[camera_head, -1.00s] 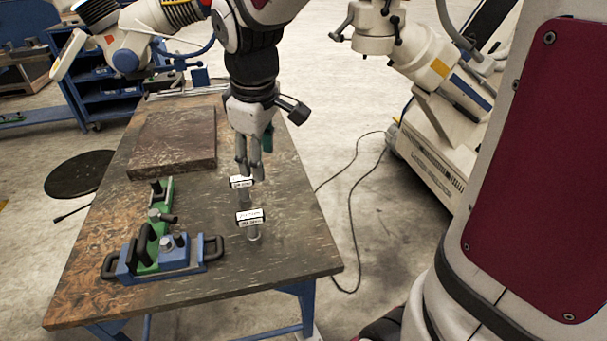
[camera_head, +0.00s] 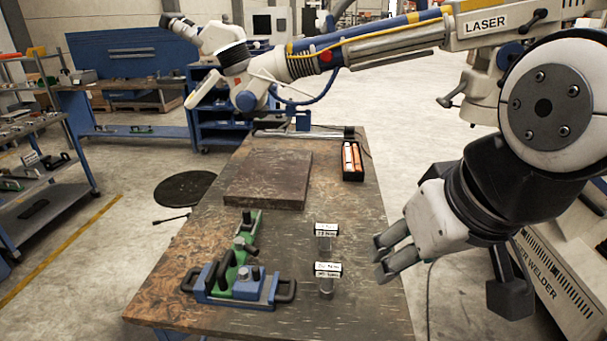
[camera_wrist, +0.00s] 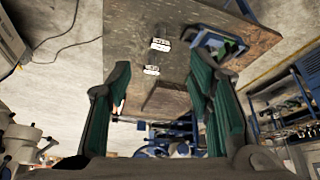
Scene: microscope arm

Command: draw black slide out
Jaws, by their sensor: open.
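A blue fixture (camera_head: 250,292) with black handles and a green bar (camera_head: 249,228) stands on the left part of the worn table (camera_head: 365,290). I cannot tell which dark part is the black slide; no part is clearly readable as one. The fixture also shows in the wrist view (camera_wrist: 212,38), beyond the right finger. My gripper (camera_head: 382,258) is open and empty, at the table's right edge, to the right of two small labelled pieces (camera_head: 326,230) and (camera_head: 327,269). Its two green-padded fingers (camera_wrist: 160,75) stand wide apart in the wrist view.
A dark flat plate (camera_head: 268,180) and a black tray with orange-and-white cylinders (camera_head: 352,160) lie farther back on the table. A white-and-blue arm marked LASER (camera_head: 390,45) spans above. Shelves with small parts (camera_head: 40,170) stand at left.

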